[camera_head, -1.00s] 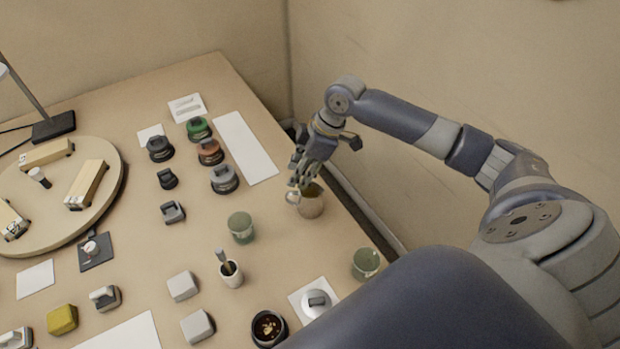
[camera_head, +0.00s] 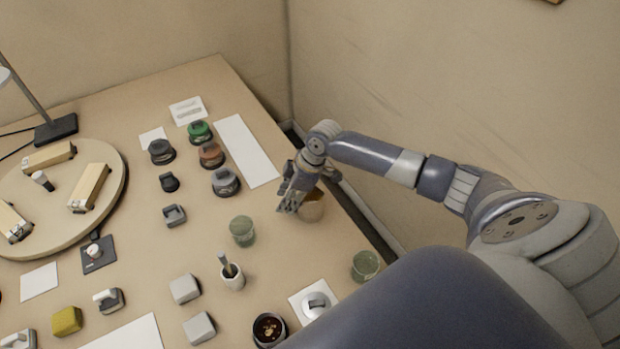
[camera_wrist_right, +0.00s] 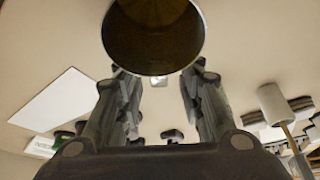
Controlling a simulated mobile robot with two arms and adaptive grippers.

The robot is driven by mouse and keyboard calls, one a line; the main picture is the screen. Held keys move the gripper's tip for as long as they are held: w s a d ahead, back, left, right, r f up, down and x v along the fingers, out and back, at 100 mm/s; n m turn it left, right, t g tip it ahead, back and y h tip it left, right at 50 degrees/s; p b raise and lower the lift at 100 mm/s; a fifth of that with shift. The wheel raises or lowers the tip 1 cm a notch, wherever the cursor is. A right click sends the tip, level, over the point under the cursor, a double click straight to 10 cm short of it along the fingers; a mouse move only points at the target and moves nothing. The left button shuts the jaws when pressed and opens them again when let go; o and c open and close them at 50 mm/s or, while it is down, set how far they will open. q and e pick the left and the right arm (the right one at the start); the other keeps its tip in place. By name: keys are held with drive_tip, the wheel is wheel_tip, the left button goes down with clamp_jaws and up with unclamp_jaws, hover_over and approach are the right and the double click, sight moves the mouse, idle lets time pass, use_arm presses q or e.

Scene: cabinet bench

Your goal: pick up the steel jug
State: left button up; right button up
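The steel jug (camera_head: 314,208) stands upright at the right edge of the bench in the head view, partly covered by my right gripper. Its round, dark open mouth (camera_wrist_right: 153,38) fills the top middle of the right wrist view. My right gripper (camera_head: 290,205) is at the jug's left side, pointing down. In the wrist view the two fingers (camera_wrist_right: 157,78) stand apart, with a small pale piece (camera_wrist_right: 160,81) between their tips below the mouth, perhaps the jug's handle. I cannot tell whether a finger touches it. My left gripper is not in view.
Green cups stand left of the jug (camera_head: 242,231) and nearer me (camera_head: 365,265). A white pot with a stick (camera_head: 232,276) and a dark bowl (camera_head: 269,329) are nearer. Dark, brown and green lidded items stand behind left, beside a bare white sheet (camera_head: 246,150).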

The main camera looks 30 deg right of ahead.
clamp_jaws()
drive_tip(key=shift+r, duration=0.15)
drive_tip(key=shift+r+b, duration=0.35)
drive_tip(key=shift+r, duration=1.1)
drive_tip(key=shift+s+a+r, duration=0.1)
drive_tip(key=shift+s+r, duration=0.1)
drive_tip(key=shift+s, duration=0.05)
drive_tip(key=s+a+b, duration=0.1)
drive_tip(key=s+a, duration=0.2)
drive_tip(key=s, duration=0.3)
drive_tip(key=s+a+r, duration=0.1)
drive_tip(key=s+a, duration=0.3)
drive_tip(key=s, duration=0.3)
drive_tip(key=shift+s+a+r+b, duration=0.15)
drive_tip(key=shift+a+r+b, duration=0.1)
drive_tip(key=shift+b, duration=0.1)
